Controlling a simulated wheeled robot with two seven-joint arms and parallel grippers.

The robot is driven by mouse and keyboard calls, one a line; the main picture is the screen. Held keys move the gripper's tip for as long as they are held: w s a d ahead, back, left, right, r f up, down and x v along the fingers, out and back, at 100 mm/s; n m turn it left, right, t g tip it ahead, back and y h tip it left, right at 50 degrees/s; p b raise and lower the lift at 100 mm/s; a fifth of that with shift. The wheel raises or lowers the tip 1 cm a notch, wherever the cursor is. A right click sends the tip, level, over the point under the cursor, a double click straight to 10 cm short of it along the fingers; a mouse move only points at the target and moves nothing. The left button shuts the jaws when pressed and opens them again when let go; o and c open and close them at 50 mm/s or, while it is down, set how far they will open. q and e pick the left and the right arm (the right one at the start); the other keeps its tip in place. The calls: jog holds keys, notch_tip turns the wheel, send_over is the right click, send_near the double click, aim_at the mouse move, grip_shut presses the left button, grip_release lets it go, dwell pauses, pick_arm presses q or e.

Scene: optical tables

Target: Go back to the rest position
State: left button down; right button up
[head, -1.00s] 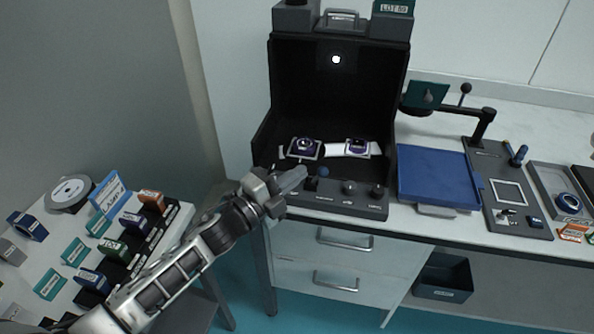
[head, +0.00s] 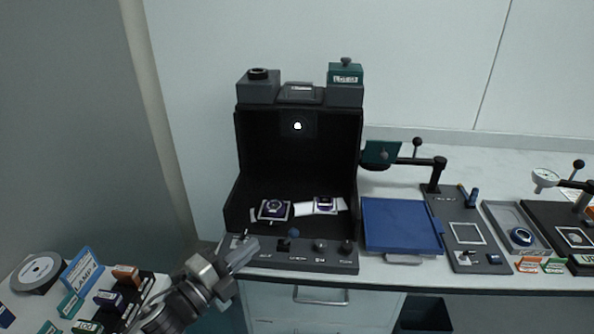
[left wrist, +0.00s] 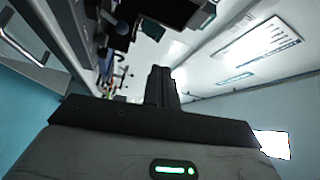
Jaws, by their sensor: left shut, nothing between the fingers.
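My left gripper (head: 238,254) is shut and empty. In the head view it is in front of the lower left corner of the black open-fronted box (head: 297,150), at the front edge of the bench. In the left wrist view its closed fingers (left wrist: 161,88) point up against the ceiling, with nothing between them. I cannot tell from these views whether it touches the box's control panel (head: 297,256). My right gripper is in neither view.
A side table with a tape roll (head: 37,273) and several small boxes is at the lower left. Bare wall rises behind.

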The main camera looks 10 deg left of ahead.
pick_arm(q)
jog(key=s+d+f+n+g+y, duration=0.1)
jog(key=s+f+n+g+y, duration=0.2)
jog(key=s+f+n, duration=0.5)
jog(key=s+d+f+n+g+y, duration=0.2)
jog(key=s+f+n+g+y, duration=0.1)
jog(key=s+f+n, duration=0.6)
jog(key=shift+s+d+f+n+g, duration=0.25)
jog(key=shift+s+n+g, duration=0.35)
jog(key=shift+n, duration=0.6)
